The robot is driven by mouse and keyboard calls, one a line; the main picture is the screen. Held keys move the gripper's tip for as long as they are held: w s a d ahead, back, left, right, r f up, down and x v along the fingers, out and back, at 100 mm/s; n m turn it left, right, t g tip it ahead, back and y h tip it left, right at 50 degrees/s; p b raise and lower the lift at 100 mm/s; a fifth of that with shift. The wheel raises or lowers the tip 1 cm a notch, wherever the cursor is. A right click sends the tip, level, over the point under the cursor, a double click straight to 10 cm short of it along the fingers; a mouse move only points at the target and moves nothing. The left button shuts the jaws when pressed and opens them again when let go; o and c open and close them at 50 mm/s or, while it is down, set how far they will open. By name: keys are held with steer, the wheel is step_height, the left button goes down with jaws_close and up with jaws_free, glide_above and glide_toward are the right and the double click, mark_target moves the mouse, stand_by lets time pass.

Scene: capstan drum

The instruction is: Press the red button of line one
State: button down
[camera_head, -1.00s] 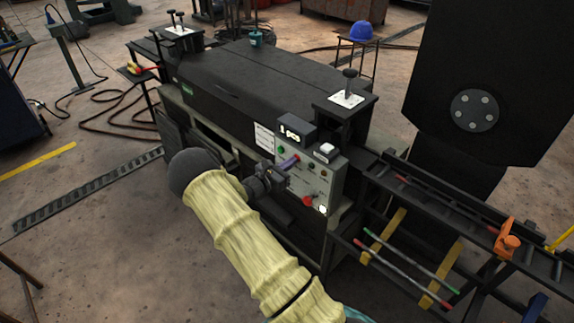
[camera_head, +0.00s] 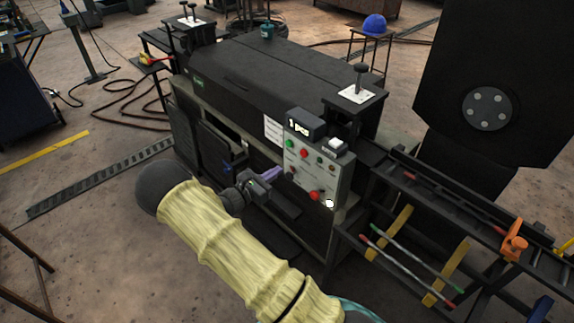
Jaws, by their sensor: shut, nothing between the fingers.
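The grey control panel (camera_head: 308,174) is on the front right of the black machine. Its upper row has a green button (camera_head: 290,144), a small red button (camera_head: 304,153) and darker round parts to their right. A larger red button (camera_head: 315,196) sits low on the panel beside a bright white round light (camera_head: 329,203). The labels are too small to read, so I cannot tell which red button belongs to line one. My gripper (camera_head: 274,173) is shut and empty, with purple fingertips pointing at the panel from its left. It appears apart from both red buttons.
A display box (camera_head: 305,123) with white characters stands on top of the panel, next to a small white-topped box (camera_head: 335,145). A lever stand (camera_head: 357,95) rises behind them. A black rail frame (camera_head: 440,205) with coloured rods extends right. Open floor lies front left.

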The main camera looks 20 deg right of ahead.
steer(key=v, duration=0.3)
steer(key=shift+a, duration=0.2)
steer(key=shift+w+d, duration=0.1)
stand_by(0.5)
